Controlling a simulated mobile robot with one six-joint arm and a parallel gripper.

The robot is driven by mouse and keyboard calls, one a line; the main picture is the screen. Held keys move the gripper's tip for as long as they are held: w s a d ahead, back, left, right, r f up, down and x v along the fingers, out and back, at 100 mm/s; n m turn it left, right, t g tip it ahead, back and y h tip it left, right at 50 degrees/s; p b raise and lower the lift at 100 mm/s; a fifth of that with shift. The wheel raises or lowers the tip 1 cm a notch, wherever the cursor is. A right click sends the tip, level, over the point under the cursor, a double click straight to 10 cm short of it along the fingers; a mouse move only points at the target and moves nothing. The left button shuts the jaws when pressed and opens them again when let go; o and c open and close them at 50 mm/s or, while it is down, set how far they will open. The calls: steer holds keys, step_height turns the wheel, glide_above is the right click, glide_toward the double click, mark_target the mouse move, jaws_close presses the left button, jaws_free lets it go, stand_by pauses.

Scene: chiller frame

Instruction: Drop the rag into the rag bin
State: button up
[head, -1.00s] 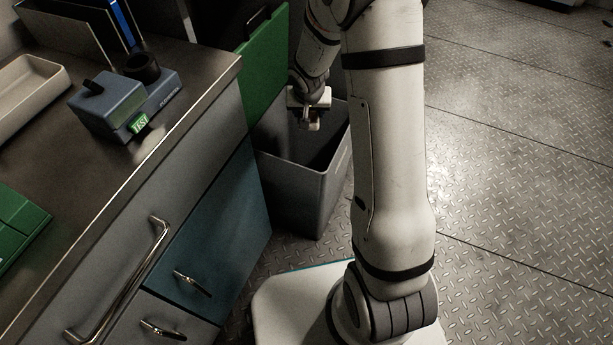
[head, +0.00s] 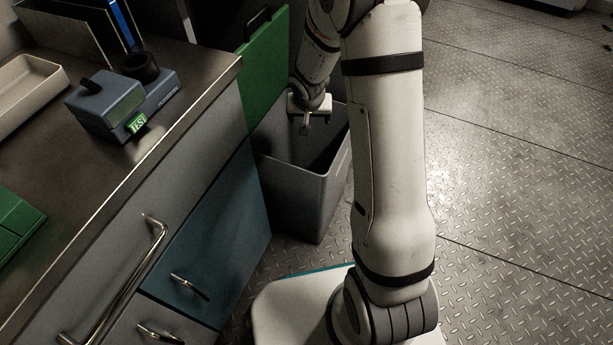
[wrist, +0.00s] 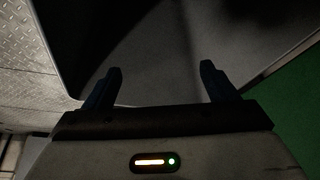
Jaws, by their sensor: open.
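The grey bin (head: 300,192) stands on the floor just past the end of the cabinet, with its open top facing up. My gripper (head: 306,129) points down over the bin's mouth. In the wrist view my gripper (wrist: 160,72) has its two dark fingers spread apart with nothing between them. A dark grey surface, apparently the inside of the bin (wrist: 180,45), lies beyond the fingers. I cannot make out the rag in any current view; much of the bin's inside is dark or hidden by its front wall.
A steel counter (head: 120,165) with drawers stands at left, its corner close to the bin. A blue-grey device (head: 105,105) with a green TEST tag sits on it, near a beige tray (head: 30,90). A green panel (head: 265,70) stands behind the bin. Plate floor at right is clear.

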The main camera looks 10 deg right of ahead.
steer(key=p+v, duration=0.3)
steer(key=v, duration=0.4)
steer(key=shift+r, duration=0.3)
steer(key=shift+s, duration=0.15)
steer(key=s+r+n+p, duration=0.1)
steer(key=s+r+p, duration=0.7)
steer(key=r, duration=0.7)
steer(key=s+r+g+p, duration=0.1)
steer(key=s+r+p, duration=0.8)
steer(key=r, duration=0.7)
steer(key=s+r+n+y+p, duration=0.1)
steer(key=s+r+p, duration=0.7)
steer(key=r+p, duration=0.6)
steer(key=shift+s+d+r+n+g, duration=0.3)
steer(key=shift+d+r, duration=0.15)
steer(key=shift+r, duration=0.35)
steer(key=shift+f, duration=0.1)
steer(key=shift+c, duration=0.3)
